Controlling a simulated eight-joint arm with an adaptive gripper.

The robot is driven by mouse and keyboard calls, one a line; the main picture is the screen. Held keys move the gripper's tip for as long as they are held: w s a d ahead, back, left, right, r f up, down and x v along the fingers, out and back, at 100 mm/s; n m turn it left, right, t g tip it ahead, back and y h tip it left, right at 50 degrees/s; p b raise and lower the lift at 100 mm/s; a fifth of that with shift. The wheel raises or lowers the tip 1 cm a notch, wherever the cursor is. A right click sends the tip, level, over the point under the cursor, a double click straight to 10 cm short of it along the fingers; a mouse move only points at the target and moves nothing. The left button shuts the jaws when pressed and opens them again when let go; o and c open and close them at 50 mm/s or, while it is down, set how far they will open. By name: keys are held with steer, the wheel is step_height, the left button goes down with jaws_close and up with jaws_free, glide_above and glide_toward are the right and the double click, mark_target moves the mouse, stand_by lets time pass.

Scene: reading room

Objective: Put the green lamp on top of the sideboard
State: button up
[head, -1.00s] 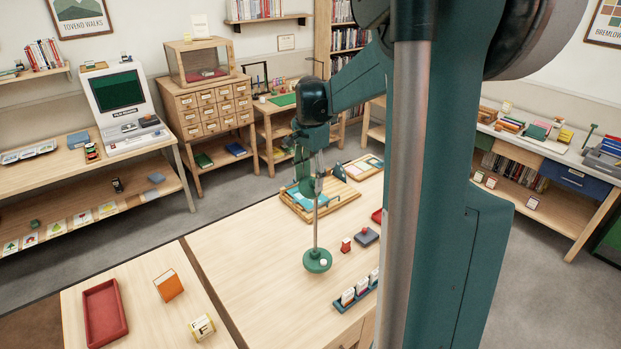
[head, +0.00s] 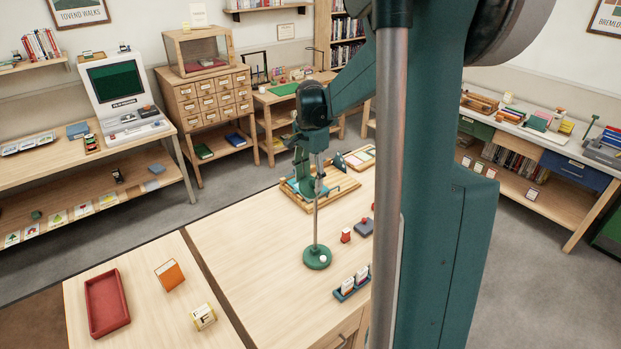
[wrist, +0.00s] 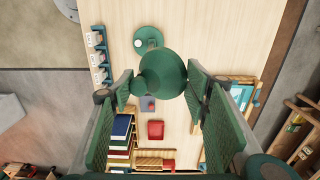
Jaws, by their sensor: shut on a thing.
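The green lamp has a round base (head: 317,257), a thin upright pole and a green shade (wrist: 162,75). My gripper (head: 308,182) is shut on it near its top, with a finger on each side of the shade in the wrist view. The base appears at or just above the wooden tabletop (head: 255,285); I cannot tell if it touches. A long low unit with a pale top and green and blue drawers (head: 568,168), which looks like the sideboard, stands at the right, partly behind my arm.
A wooden tray (head: 335,192) lies behind the lamp. Books and boxes crowd the unit's top. Grey floor lies between table and unit.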

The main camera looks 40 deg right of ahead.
steer(key=shift+f, duration=0.1)
steer(key=o, duration=1.7)
steer(key=shift+o, duration=0.2)
step_height(320, 180, up, 12)
